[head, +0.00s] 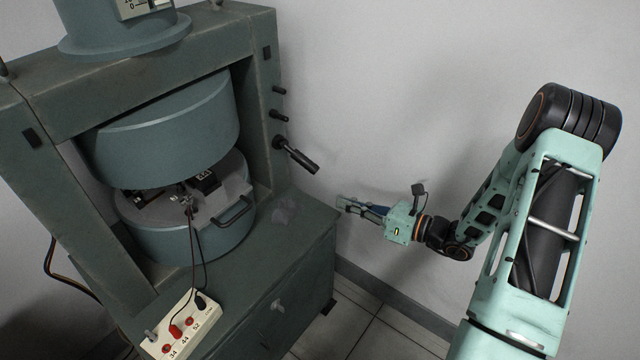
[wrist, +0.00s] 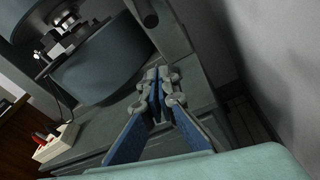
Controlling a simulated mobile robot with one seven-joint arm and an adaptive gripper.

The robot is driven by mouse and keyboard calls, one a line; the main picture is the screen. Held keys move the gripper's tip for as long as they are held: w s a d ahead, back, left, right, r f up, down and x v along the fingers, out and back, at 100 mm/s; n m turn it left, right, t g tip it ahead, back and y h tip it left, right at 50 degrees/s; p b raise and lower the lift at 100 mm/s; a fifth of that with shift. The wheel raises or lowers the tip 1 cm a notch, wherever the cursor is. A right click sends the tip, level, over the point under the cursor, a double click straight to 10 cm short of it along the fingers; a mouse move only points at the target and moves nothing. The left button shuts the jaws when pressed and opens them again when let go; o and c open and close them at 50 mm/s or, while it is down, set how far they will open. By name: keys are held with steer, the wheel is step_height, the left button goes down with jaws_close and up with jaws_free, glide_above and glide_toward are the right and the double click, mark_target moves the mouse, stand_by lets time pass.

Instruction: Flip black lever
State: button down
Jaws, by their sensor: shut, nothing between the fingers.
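The black lever (head: 296,154) sticks out from the right side of the green machine frame and slants down to the right. In the wrist view, a dark cylindrical end at the top (wrist: 145,12) looks like the tip of this lever. My gripper (head: 341,203) is just off the right edge of the machine's base, below and to the right of the lever and apart from it. In the wrist view my gripper (wrist: 157,82) has its blue-padded fingers together with nothing between them.
Two small black knobs (head: 278,115) sit above the lever on the frame. A white socket box (head: 180,327) with wires stands at the front.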

mark_target(299, 159)
stand_by(0.3)
steer(key=b+x, duration=0.2)
steer(key=x, duration=0.7)
steer(key=shift+a+f+b, duration=0.2)
steer(key=shift+b, duration=0.15)
steer(key=shift+w+d+r+b, duration=0.1)
steer(key=shift+w+d+r, duration=0.1)
steer(key=shift+r, duration=0.45)
steer(key=shift+w+d+r+b, duration=0.1)
steer(key=shift+w+r, duration=0.1)
steer(key=shift+r, duration=0.5)
steer(key=shift+w+d+r+b, duration=0.1)
steer(key=shift+w+d+r, duration=0.1)
steer(key=shift+r, duration=0.45)
steer(key=shift+s+r, duration=0.1)
steer(key=shift+r, duration=0.05)
